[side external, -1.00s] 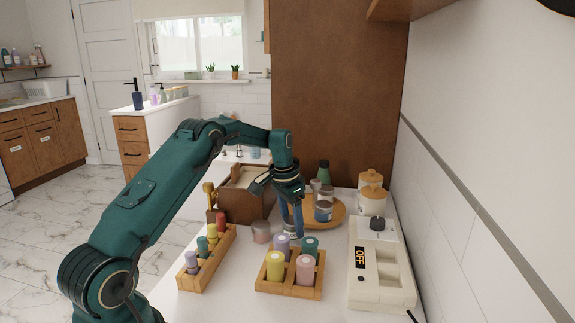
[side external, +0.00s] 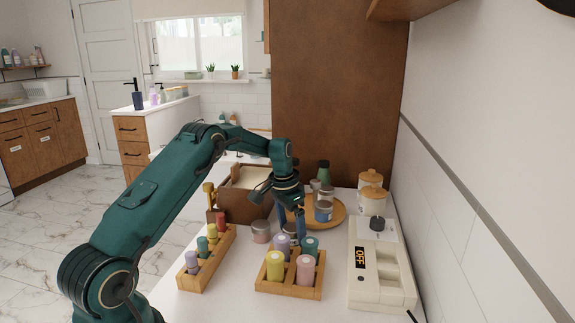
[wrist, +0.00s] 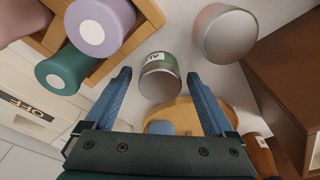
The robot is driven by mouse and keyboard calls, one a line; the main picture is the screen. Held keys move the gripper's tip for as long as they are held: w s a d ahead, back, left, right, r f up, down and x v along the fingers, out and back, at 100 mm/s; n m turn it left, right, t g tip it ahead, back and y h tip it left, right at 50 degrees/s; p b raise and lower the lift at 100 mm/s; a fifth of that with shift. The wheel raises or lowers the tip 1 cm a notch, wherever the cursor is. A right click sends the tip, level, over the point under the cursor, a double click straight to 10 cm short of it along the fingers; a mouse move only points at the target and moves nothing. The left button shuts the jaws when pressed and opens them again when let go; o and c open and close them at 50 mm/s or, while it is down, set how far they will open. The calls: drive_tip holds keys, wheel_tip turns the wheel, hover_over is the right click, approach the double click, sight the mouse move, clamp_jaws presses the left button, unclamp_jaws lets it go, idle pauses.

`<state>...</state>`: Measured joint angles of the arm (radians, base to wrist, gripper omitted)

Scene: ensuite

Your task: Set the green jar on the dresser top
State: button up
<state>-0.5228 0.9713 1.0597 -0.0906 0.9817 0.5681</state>
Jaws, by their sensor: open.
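The green jar (wrist: 160,78) has a grey metal lid and a green band with a pale label. In the wrist view it is on the white surface, between and just beyond the fingertips, with none of the fingers visibly closed on it. My gripper (wrist: 163,82) is open and empty. In the side external view my gripper (side external: 290,232) points down behind the lavender-capped bottle, and the jar is mostly hidden there. The white dresser top (side external: 334,268) carries all these items.
A wooden rack of bottles (side external: 291,292) stands in front of the gripper. A pinkish jar (side external: 261,232) is close on the left, with a brown box (side external: 240,205) behind. A round wooden tray (side external: 338,213) with jars and a cream device (side external: 380,290) are right.

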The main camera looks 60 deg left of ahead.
sight(287, 229)
drive_tip(key=s+d+r, duration=0.2)
drive_tip(key=d+r, duration=0.1)
drive_tip(key=r, duration=0.5)
drive_tip(key=s+d+r, duration=0.2)
drive_tip(key=d+r, duration=0.1)
drive_tip(key=r, duration=0.6)
drive_tip(key=s+d+r+t, duration=0.2)
drive_tip(key=s+d+r, duration=0.1)
drive_tip(key=s+d, duration=0.25)
drive_tip(key=s+d+f+t, duration=0.1)
drive_tip(key=s+d+f, duration=0.1)
drive_tip(key=s+d, duration=0.2)
drive_tip(key=s+d+f, duration=0.3)
drive_tip(key=s+d, duration=0.1)
drive_tip(key=s, duration=0.5)
drive_tip(key=shift+s+d+f+t, duration=0.15)
drive_tip(key=shift+d+t, duration=0.05)
drive_tip(key=shift+t, duration=0.2)
